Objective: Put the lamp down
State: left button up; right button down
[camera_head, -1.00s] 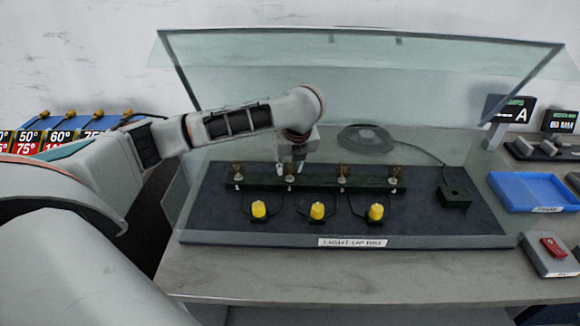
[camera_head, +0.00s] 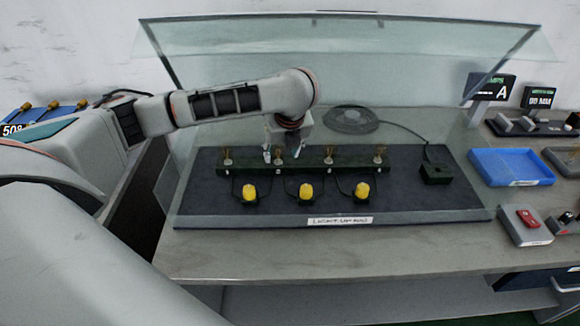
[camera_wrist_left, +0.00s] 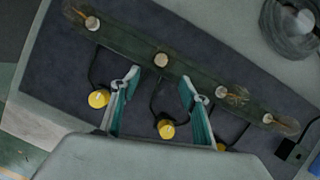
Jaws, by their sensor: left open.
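Several small lamps with brownish tops stand in a row on a dark green bar (camera_head: 305,167) on the rig; the second from the left is a lamp (camera_head: 280,155) by my left gripper. My left gripper (camera_head: 281,157) is open over this part of the bar. In the left wrist view my left gripper (camera_wrist_left: 158,82) has its two fingers spread wide, with a pale round disc (camera_wrist_left: 161,60) on the bar just beyond the gap. Nothing is gripped between the fingers. I cannot tell whether a fingertip touches the lamp. My right gripper is out of view.
Yellow buttons (camera_head: 306,190) stand in front of the bar on the dark mat. A glass screen (camera_head: 340,60) slants above and behind the rig. A blue tray (camera_head: 511,166) lies farther right.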

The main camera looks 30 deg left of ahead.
pick_arm(q)
jog(key=s+d+p, duration=0.2)
jog(key=s+d, duration=0.3)
jog(key=d, duration=0.1)
jog(key=shift+s+d, duration=0.15)
jog(key=shift+s, duration=0.15)
